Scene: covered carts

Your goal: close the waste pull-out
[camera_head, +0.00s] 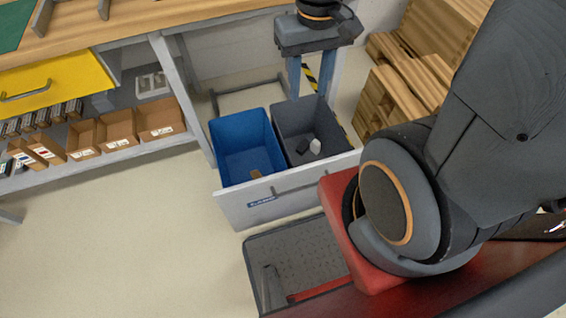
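The waste pull-out (240,207) stands open in the middle of the head view, with its light grey front facing me and a dark bar handle on it. It holds a blue bin (228,133) at left and a dark grey bin (283,125) at right. My gripper (310,95) is at the top, pointing down at the far end of the grey bin. Its two fingers are spread apart with nothing visible between them. The fingertips meet the bin's far rim in the picture; I cannot tell whether they touch it.
A workbench (150,22) with a yellow drawer (55,85) runs along the left, with cardboard boxes (120,128) on its lower shelf. Wooden pallets (400,100) stand at right. The floor (120,240) at left is clear. My arm covers the right side.

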